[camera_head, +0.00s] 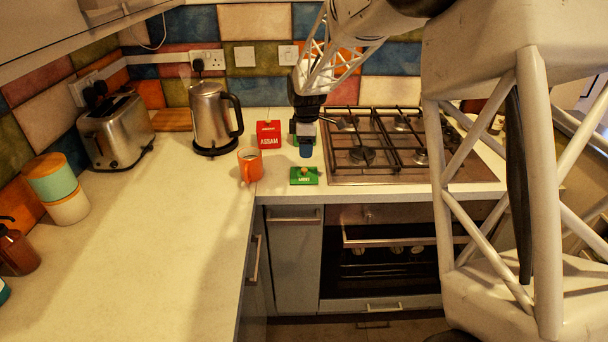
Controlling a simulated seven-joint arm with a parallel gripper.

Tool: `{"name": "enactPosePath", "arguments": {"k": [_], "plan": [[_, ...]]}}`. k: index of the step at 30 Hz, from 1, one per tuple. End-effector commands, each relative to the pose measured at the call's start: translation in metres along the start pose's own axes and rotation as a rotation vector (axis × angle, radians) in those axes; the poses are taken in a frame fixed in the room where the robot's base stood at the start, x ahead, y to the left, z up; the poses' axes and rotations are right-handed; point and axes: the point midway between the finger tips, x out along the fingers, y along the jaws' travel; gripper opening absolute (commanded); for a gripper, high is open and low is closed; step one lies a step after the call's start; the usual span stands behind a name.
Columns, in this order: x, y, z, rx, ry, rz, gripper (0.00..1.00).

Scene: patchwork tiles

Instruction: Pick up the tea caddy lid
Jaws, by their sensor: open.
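A flat green lid (304,178) with a small brown knob and a pale label lies on the counter near its front edge, left of the hob. A red tea caddy (268,140) marked ASSAM stands upright behind and to the left of it. My gripper (306,150) points down above and just behind the green lid, apart from it as far as I can see. It is open and nothing shows held in it. Green parts of something, perhaps a caddy, show beside the gripper and are mostly hidden by it.
An orange mug (250,165) stands left of the lid. A steel kettle (211,118) and a toaster (115,130) stand farther left. The gas hob (460,172) with raised grates is close on the right. The left counter (150,230) is largely clear.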

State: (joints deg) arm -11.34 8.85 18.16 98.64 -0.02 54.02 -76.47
Motion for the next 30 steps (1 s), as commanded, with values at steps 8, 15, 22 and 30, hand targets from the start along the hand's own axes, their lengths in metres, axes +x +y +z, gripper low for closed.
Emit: {"name": "enactPosePath", "arguments": {"k": [8, 15, 22, 30], "plan": [[0.009, 0.010, -0.007, -0.040, -0.001, -0.005, 0.53], [0.010, 0.010, -0.006, -0.039, -0.001, -0.005, 0.53], [0.024, 0.009, -0.006, -0.038, -0.001, -0.008, 0.53], [0.036, 0.009, -0.006, -0.038, -0.001, -0.006, 0.53]]}}
